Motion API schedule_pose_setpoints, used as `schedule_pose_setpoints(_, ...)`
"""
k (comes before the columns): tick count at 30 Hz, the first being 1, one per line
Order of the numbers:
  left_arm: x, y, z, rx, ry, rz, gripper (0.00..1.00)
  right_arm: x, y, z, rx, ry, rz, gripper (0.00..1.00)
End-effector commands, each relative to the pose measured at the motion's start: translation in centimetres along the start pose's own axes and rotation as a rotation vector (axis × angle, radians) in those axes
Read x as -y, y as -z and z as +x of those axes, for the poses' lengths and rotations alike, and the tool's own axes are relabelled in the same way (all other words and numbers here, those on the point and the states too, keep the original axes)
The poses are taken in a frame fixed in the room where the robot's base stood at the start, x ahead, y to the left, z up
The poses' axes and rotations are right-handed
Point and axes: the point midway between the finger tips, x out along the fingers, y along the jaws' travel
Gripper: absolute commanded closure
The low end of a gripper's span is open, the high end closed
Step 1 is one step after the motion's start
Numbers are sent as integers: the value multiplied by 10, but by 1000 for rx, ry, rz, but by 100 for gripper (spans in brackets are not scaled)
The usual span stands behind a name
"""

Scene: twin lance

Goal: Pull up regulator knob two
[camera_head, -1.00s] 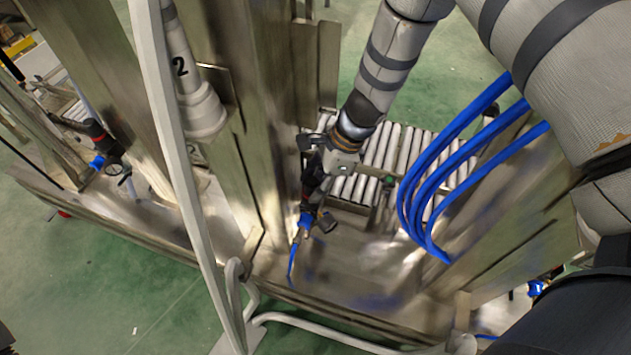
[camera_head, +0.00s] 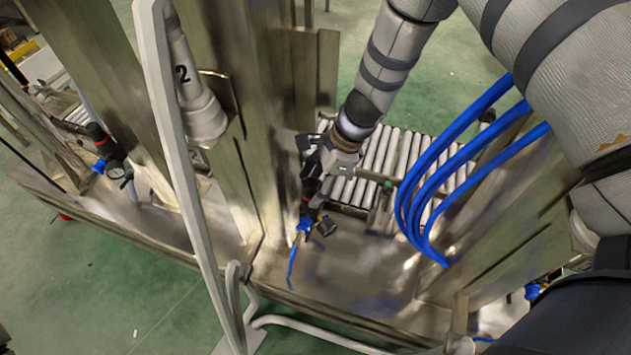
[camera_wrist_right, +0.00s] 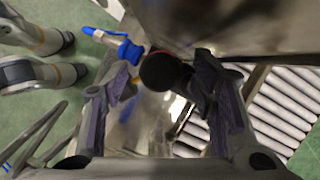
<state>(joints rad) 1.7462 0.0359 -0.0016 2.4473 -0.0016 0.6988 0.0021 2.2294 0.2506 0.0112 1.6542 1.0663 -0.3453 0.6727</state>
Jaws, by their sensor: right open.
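A regulator knob (camera_wrist_right: 164,71), round and dark with a reddish side, sits between the fingers of my open right gripper (camera_wrist_right: 165,78) in the wrist view. I cannot tell whether either finger touches it. In the head view my right gripper (camera_head: 318,163) is at the steel post and covers most of this regulator. A blue fitting (camera_head: 305,224) shows just below it, and also in the wrist view (camera_wrist_right: 128,50). My left gripper is not in view.
A roller conveyor (camera_head: 375,165) lies behind the gripper. Blue hoses (camera_head: 440,170) arc down on the right. A pale upright tube (camera_head: 180,160) stands in front of the post. Another regulator with a red-black knob (camera_head: 97,133) is at the far left.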

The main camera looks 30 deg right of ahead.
Motion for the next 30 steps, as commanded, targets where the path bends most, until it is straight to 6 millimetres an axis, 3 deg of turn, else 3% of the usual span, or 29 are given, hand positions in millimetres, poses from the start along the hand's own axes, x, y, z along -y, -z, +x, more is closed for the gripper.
schedule_pose_setpoints(5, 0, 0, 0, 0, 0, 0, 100, 1, -1, -23, 1, 3, -1, 48)
schedule_pose_setpoints(12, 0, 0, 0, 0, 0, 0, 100, 1, -1, -88, 1, 4, -3, 48)
schedule_pose_setpoints(15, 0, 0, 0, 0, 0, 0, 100, 1, -1, -106, 1, 3, -2, 48)
schedule_pose_setpoints(20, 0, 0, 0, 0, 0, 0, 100, 0, 0, -120, 1, 0, 0, 48)
schedule_pose_setpoints(30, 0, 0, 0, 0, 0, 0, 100, 0, 0, -120, 0, 0, 0, 48)
